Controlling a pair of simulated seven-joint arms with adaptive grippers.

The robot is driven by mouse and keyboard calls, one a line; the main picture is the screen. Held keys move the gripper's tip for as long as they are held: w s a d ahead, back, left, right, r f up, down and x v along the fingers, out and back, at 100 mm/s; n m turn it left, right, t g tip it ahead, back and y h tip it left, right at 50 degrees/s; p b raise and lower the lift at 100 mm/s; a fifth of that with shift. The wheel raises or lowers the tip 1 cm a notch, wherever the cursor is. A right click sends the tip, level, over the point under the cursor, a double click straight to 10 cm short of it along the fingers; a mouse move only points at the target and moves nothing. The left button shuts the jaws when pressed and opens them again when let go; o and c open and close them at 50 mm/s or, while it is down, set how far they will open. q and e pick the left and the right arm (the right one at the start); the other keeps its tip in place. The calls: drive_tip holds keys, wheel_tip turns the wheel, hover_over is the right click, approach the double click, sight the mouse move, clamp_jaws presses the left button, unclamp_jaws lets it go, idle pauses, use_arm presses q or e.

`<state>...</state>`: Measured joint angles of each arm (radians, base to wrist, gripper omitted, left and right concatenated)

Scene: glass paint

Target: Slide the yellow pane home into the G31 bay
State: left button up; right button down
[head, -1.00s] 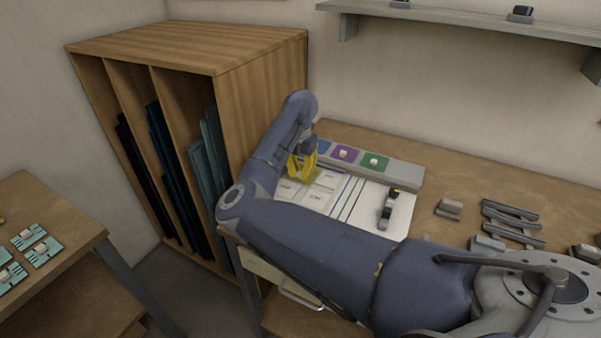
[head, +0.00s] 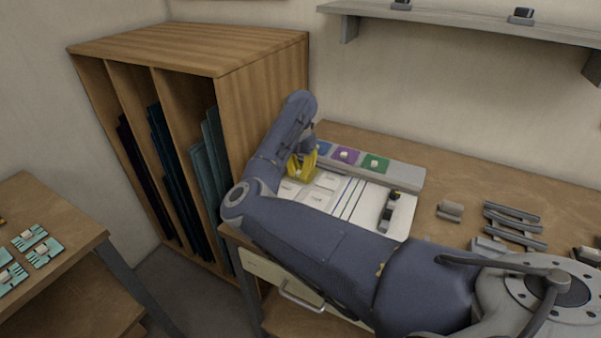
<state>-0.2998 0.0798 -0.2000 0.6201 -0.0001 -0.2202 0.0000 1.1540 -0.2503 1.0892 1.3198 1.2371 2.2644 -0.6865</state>
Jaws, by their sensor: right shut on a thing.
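My right gripper (head: 302,165) is at the left end of the white worksheet, its arm reaching in from the lower right. It is shut on a small yellow piece, which I take to be the yellow pane (head: 302,177). The yellow fingers and the pane blend together, so its edges are hard to tell. I cannot read a G31 label. My left gripper is not in view.
Grey blocks and bars (head: 513,224) lie to the right. A wooden rack (head: 262,120) of dark glass sheets stands close on the left. A shelf (head: 460,22) hangs above.

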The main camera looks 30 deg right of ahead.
drive_tip(key=shift+w+d, duration=0.1)
drive_tip(key=shift+w, duration=0.55)
idle(1.1)
drive_tip(key=c, duration=1.3)
unclamp_jaws()
drive_tip(key=shift+r, duration=0.1)
drive_tip(key=shift+r, duration=3.4)
